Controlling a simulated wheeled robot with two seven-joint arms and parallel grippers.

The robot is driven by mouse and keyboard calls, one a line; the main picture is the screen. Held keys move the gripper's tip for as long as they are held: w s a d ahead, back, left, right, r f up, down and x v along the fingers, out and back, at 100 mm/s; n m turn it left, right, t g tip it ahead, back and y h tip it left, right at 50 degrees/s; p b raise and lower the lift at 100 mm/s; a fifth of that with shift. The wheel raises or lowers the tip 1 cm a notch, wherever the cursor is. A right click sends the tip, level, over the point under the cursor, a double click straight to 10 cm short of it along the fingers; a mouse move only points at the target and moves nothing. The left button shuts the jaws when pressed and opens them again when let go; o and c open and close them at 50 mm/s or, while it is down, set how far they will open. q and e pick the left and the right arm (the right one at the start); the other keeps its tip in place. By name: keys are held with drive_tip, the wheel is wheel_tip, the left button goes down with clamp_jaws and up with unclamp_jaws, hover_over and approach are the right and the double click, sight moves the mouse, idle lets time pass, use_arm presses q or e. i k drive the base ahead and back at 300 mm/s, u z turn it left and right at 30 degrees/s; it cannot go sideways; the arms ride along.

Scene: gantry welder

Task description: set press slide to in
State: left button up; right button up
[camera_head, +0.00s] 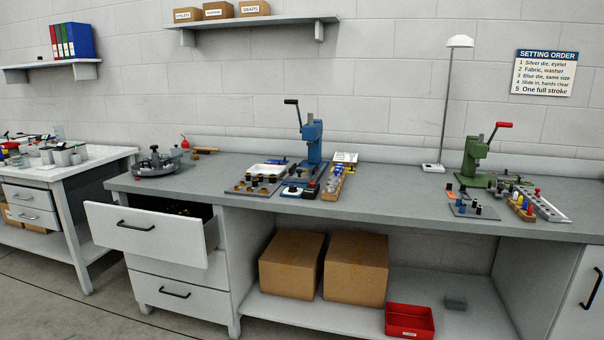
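Two hand presses stand on the long grey workbench (390,194). The blue press (312,142) is near the middle, with a black-ended lever at its upper left. A low blue part with a white round piece (293,190) sits at the front of its base; I cannot tell for sure whether this is the slide or how far in it is. The green press (474,158) is to the right, with a red-ended lever; its slide is too small to make out. Neither of my grippers is in view.
An open drawer (148,232) juts out at the bench's left. Trays of small parts (254,185) lie around the presses. A lamp (446,100) stands between them. Cardboard boxes (356,266) and a red bin (409,320) are below. The bench between the presses is mostly clear.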

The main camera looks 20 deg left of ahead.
sight(296, 175)
drive_tip(key=u, duration=0.55)
drive_tip(key=i, duration=1.5)
drive_tip(key=u, duration=0.1)
